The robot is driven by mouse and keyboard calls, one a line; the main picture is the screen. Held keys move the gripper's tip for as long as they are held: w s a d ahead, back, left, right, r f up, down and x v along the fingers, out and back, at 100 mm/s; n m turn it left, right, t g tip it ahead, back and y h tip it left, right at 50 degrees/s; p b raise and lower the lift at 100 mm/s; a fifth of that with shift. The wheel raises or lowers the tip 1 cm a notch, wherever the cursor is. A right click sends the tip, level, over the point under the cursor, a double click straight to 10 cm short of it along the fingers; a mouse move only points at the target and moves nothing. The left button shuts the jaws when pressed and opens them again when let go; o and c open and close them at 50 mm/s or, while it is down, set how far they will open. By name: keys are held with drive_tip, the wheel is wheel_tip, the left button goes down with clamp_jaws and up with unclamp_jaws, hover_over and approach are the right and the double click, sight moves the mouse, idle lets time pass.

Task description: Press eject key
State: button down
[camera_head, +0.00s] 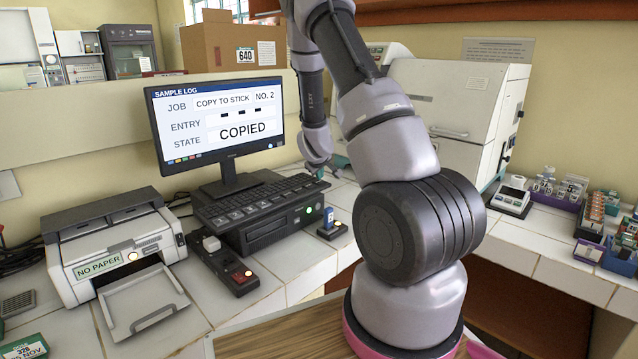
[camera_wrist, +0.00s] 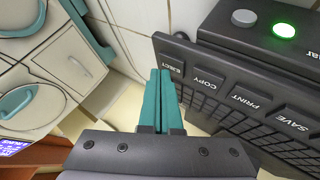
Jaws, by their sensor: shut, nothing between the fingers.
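The black keyboard (camera_head: 258,198) lies on a dark computer box in front of the monitor (camera_head: 217,115). The monitor reads "COPY TO STICK NO. 2" and "COPIED". In the wrist view the EJECT key (camera_wrist: 173,68) is the end key of a row, beside the COPY key (camera_wrist: 207,79). My gripper (camera_wrist: 160,74) has its teal fingers together and empty, with the tips just beside the EJECT key. I cannot tell whether they touch it.
A green light (camera_wrist: 285,31) glows on the computer box. A small black holder with a blue stick (camera_head: 329,216) stands right of it. A printer (camera_head: 110,245) marked "NO PAPER" is at left, and a black switch box (camera_head: 223,264) sits in front of the keyboard.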

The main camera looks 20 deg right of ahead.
sight(319, 183)
drive_tip(key=shift+f, duration=0.35)
idle(0.4)
drive_tip(key=shift+r, duration=0.75)
drive_tip(key=shift+r, duration=2.55)
